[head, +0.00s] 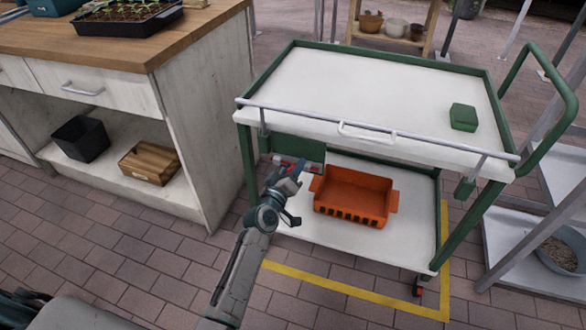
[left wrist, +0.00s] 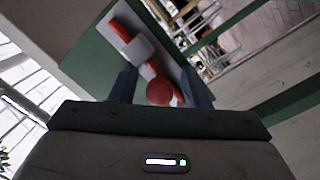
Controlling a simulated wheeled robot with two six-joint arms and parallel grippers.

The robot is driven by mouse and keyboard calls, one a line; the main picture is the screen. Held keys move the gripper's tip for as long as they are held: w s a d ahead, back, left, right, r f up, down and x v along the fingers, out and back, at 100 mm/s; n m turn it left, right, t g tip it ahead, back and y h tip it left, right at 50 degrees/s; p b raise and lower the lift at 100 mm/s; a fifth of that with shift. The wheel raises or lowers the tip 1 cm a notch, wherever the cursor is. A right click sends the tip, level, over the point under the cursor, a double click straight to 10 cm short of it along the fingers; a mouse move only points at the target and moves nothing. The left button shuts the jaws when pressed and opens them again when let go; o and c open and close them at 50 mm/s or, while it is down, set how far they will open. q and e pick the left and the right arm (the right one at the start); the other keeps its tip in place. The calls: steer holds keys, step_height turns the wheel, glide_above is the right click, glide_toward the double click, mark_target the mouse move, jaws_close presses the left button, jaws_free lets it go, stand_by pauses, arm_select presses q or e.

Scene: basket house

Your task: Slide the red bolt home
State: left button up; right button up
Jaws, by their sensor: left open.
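The red bolt (left wrist: 152,72) shows in the left wrist view as a red rod passing through a grey block (left wrist: 138,48), with a round red knob (left wrist: 158,92). It is mounted on a light plate on a green panel (left wrist: 95,60). In the head view the bolt (head: 284,159) is small, under the cart's top at the left, partly hidden by my gripper. My left gripper (head: 292,182) is open in front of it; in the wrist view the knob appears between the two fingers (left wrist: 160,82). Contact cannot be told. My right gripper is not in view.
The green-and-white cart (head: 340,85) has a front rail (head: 390,133) above my gripper. An orange crate (head: 354,196) stands on its lower shelf, close right of my gripper. A wooden workbench (head: 200,110) stands at left. A green box (head: 463,117) sits on the cart's top.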

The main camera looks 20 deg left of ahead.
arm_select(q)
steer(key=shift+w, duration=0.1)
jaws_close()
steer(key=a, duration=0.3)
steer(key=shift+a, duration=0.4)
steer(key=shift+c, duration=1.3)
jaws_free()
steer(key=shift+o, duration=1.3)
steer(key=shift+a, duration=0.15)
steer(key=s+a, duration=0.1)
steer(key=s, duration=0.9)
steer(key=shift+s+a, duration=0.15)
steer(key=shift+s, duration=0.2)
